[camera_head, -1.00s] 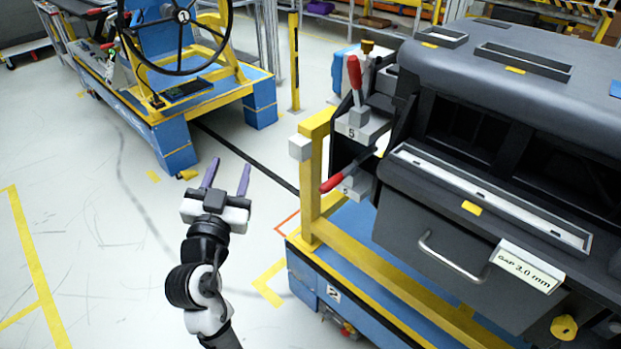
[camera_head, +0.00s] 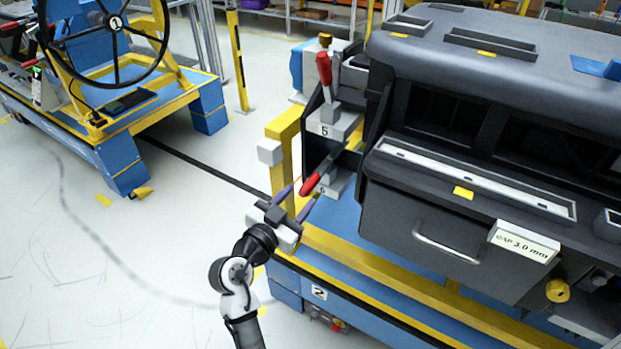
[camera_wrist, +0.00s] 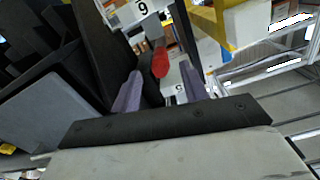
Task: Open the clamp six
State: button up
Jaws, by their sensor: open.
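Clamp six is the lower clamp on the left end of the dashboard module. Its red handle (camera_head: 309,185) slants down and left, outward from the bracket. Its small number plate is partly hidden in the head view. My gripper (camera_head: 299,193) is open at this handle, with its purple fingers on either side of the grip's end. In the wrist view, the red handle (camera_wrist: 160,62) shows between the two finger tips, with gaps beside it. A plate (camera_wrist: 142,9) there reads like an upside-down 6. I cannot tell whether a finger touches the handle.
Clamp five (camera_head: 324,70), with an upright red handle, stands just above. A yellow frame post (camera_head: 283,150) with a grey block stands close left of the handles. The dark dashboard (camera_head: 420,215) fills the right. Floor at left is open, before a blue steering-wheel cart (camera_head: 115,160).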

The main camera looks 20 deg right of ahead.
aim_at(311, 184)
jog(key=p+x, duration=0.1)
jog(key=x, duration=0.5)
jog(key=shift+w+d, duration=0.2)
grip_shut()
